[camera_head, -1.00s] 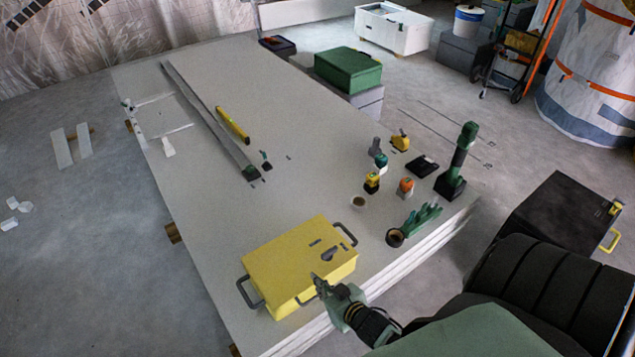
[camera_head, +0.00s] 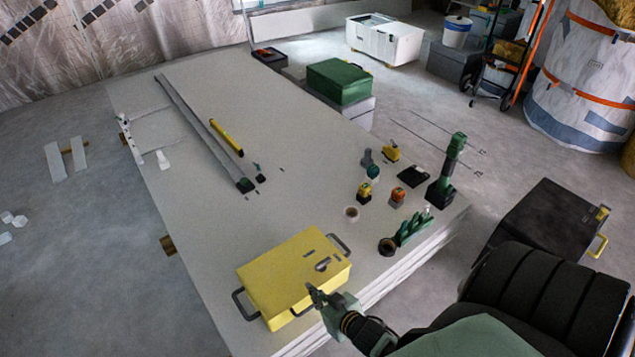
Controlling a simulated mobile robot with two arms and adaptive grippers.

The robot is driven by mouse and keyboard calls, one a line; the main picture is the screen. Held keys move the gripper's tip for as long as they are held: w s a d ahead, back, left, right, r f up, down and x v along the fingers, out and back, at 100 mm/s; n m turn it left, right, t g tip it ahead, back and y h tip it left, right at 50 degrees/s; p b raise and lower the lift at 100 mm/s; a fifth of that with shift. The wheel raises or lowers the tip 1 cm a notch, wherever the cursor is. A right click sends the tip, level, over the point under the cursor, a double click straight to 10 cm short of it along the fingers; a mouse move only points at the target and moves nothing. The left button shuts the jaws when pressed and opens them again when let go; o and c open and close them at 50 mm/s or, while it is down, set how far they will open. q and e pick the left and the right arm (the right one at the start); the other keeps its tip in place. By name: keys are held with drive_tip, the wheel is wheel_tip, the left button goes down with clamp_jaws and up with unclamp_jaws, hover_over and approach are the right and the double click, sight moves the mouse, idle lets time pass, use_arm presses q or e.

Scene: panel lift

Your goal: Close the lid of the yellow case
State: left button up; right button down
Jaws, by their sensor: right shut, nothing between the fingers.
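The yellow case (camera_head: 283,275) sits at the near end of the stacked panels. Its lid lies flat on top, and the case looks closed. It has dark handles on its left and right sides and small dark fittings on the lid. My right gripper (camera_head: 312,292) is shut and empty at the front right edge of the case. Its fingertips appear very close to the case; I cannot tell whether they touch. My left gripper is not in view.
The panel stack (camera_head: 205,215) is clear left of the case. Long metal profiles (camera_head: 205,130) and a yellow level (camera_head: 227,137) lie farther back. A black box (camera_head: 545,225) is on the floor.

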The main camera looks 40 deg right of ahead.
use_arm(q)
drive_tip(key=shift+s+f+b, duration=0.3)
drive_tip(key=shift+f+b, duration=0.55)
drive_tip(key=shift+b, duration=0.6)
use_arm(e)
drive_tip(key=s+f, duration=0.4)
drive_tip(key=s, duration=0.5)
drive_tip(key=shift+a, duration=0.25)
